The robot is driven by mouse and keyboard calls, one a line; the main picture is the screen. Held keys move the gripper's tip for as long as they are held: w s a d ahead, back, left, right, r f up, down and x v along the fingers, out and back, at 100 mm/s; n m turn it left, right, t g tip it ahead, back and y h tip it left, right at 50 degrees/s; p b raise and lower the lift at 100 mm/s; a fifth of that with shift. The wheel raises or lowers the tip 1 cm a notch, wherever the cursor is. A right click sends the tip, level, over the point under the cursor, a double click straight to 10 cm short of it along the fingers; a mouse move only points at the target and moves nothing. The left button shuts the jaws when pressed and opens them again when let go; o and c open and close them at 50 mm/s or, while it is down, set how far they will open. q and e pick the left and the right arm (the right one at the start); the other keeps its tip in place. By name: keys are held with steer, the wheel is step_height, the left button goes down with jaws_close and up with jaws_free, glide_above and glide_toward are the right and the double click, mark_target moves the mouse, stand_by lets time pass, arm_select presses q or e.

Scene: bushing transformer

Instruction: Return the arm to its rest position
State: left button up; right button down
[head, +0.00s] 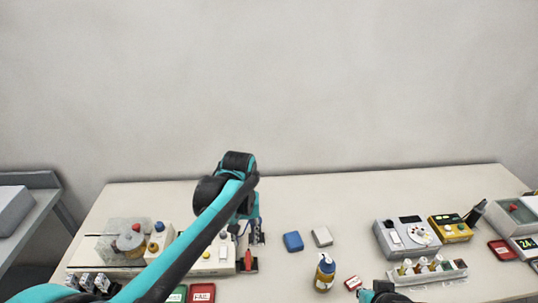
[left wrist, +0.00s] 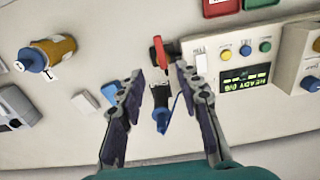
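My left arm comes in from the lower left in the head view and bends down at the tester. My left gripper (left wrist: 157,84) has its two fingers spread apart in the left wrist view. A small black part with a blue end and a blue wire (left wrist: 161,119) shows between and below the fingers, with gaps on both sides. A red lever (left wrist: 161,52) stands beside the tester; it also shows in the head view (head: 248,260). What seems to be my right gripper (head: 380,293) shows only partly at the bottom edge of the head view.
The tester (left wrist: 244,82) has a lit display and coloured buttons. A yellow bottle (head: 325,272), a blue block (head: 293,241) and a white block (head: 322,237) stand right of my left gripper. A rack of vials (head: 428,271) and meters (head: 406,238) lie farther right. The table's back middle is clear.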

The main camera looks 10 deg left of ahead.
arm_select(q)
steer(key=s+a+f+m+t+b, duration=0.1)
steer(key=s+a+f+t+b, duration=0.1)
steer(key=s, duration=0.4)
steer(key=s+a+f+m+t+b, duration=0.1)
steer(key=s+a+f+t+b, duration=0.2)
steer(key=s+f+t+b, duration=0.2)
steer(key=shift+s+f, duration=0.35)
steer(key=shift+s, duration=0.55)
